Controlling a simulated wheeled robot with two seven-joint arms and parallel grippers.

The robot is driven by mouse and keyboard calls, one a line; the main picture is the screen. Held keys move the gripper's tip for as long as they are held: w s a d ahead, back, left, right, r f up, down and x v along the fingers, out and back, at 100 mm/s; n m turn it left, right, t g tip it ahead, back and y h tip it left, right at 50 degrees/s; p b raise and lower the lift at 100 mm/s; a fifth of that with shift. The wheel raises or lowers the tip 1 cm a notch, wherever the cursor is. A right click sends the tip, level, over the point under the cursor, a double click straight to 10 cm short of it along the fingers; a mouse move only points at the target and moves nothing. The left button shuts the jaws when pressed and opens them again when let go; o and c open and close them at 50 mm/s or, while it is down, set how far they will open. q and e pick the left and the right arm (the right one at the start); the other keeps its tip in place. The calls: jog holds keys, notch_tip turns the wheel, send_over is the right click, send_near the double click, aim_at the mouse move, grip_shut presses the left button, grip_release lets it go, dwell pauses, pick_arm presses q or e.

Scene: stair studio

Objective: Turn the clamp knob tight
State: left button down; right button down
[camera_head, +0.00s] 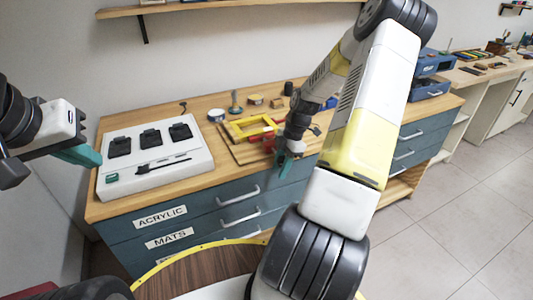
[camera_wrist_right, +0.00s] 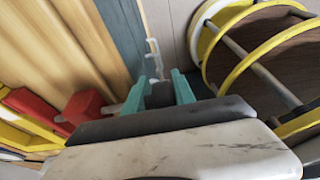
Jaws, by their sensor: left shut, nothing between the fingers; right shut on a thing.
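The red clamp (camera_head: 279,130) lies at the yellow frame (camera_head: 250,127) near the bench's front edge. In the right wrist view, its red blocks (camera_wrist_right: 84,106) are at the left, with a pale rod pointing toward my gripper. My right gripper (camera_head: 285,165) is at the bench's front edge, its teal fingers pointing down. In the wrist view its fingers (camera_wrist_right: 159,84) are shut on a dark round knob (camera_wrist_right: 160,97). The knob is hidden in the head view. My left gripper (camera_head: 88,157), with teal fingers, is shut and empty at the left, beside the white panel.
A white panel (camera_head: 145,180) with black pieces covers the bench's left end. Small tins (camera_head: 216,115) and a green-based post (camera_head: 235,104) stand behind the frame. Drawers with handles (camera_head: 240,196) are below the bench top. A shelf (camera_head: 190,8) hangs on the wall.

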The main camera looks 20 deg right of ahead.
jog(key=shift+s+a+r+g+y, duration=0.25)
jog(key=shift+a+y, duration=0.15)
jog(key=shift+y, duration=1.8)
jog(key=shift+s+a+r+g+y, duration=0.15)
jog(key=shift+a+r+y, duration=0.15)
jog(key=shift+y, duration=1.9)
jog(key=shift+s+a+r+g+y, duration=0.2)
jog(key=shift+a+y, duration=0.25)
jog(key=shift+y, duration=1.75)
jog(key=shift+r, duration=0.1)
jog(key=c, duration=1.2)
grip_release()
jog(key=shift+c, duration=0.2)
jog(key=shift+r, duration=0.1)
jog(key=shift+w, duration=0.15)
